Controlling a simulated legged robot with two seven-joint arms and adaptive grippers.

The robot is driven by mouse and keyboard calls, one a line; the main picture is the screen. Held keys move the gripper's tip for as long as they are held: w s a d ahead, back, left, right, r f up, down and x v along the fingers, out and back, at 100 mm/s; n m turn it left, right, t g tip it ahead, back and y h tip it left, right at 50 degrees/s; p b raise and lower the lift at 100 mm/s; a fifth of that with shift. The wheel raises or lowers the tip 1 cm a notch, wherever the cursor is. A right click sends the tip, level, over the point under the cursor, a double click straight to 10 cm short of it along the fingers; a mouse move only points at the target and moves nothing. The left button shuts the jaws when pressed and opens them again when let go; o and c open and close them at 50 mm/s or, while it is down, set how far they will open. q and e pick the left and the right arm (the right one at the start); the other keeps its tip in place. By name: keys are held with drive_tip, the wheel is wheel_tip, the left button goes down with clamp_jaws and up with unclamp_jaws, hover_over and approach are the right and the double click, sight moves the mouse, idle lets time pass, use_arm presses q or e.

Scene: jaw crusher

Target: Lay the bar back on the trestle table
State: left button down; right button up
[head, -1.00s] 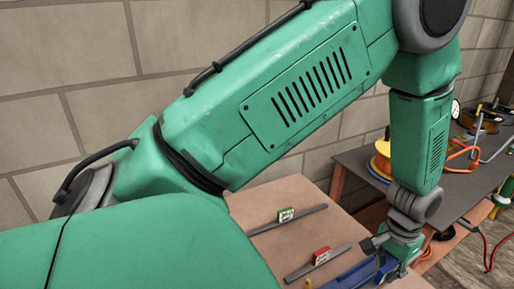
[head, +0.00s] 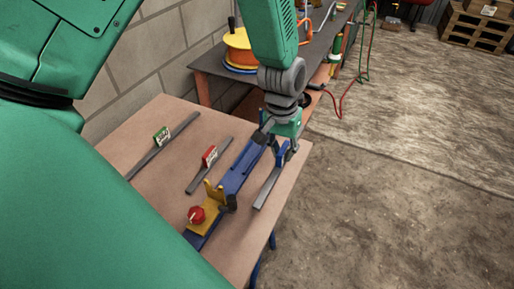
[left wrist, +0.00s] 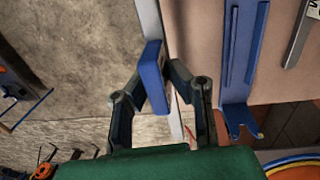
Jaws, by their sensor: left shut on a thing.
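My left gripper (head: 283,147) is over the right part of the trestle table (head: 230,128), shut on a blue block on a flat grey bar (head: 266,190). In the left wrist view, the blue block (left wrist: 154,76) sits between the two fingers, with the grey bar (left wrist: 150,22) running behind it. The bar is along the table's right edge; I cannot tell whether it touches the top. My right gripper is out of view.
A blue rail fixture (head: 240,165) with a yellow bracket (head: 209,212) and red knob (head: 196,215) stands just left of the bar. Grey bars with a red tag (head: 209,156) and a green tag (head: 161,136) lie farther left. A dark bench (head: 215,62) stands behind.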

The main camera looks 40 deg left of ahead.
use_arm(q)
wheel_tip(320, 180, down, 6)
drive_tip(key=shift+a+f, duration=0.1)
drive_tip(key=shift+a, duration=0.05)
drive_tip(key=shift+f+b, duration=0.35)
drive_tip(key=shift+f, duration=1.25)
drive_tip(key=shift+f, duration=0.1)
drive_tip(key=c, duration=1.5)
unclamp_jaws()
wheel_tip(320, 180, up, 12)
drive_tip(key=a+p, duration=0.1)
drive_tip(key=shift+s, duration=0.15)
drive_tip(key=shift+s, duration=0.1)
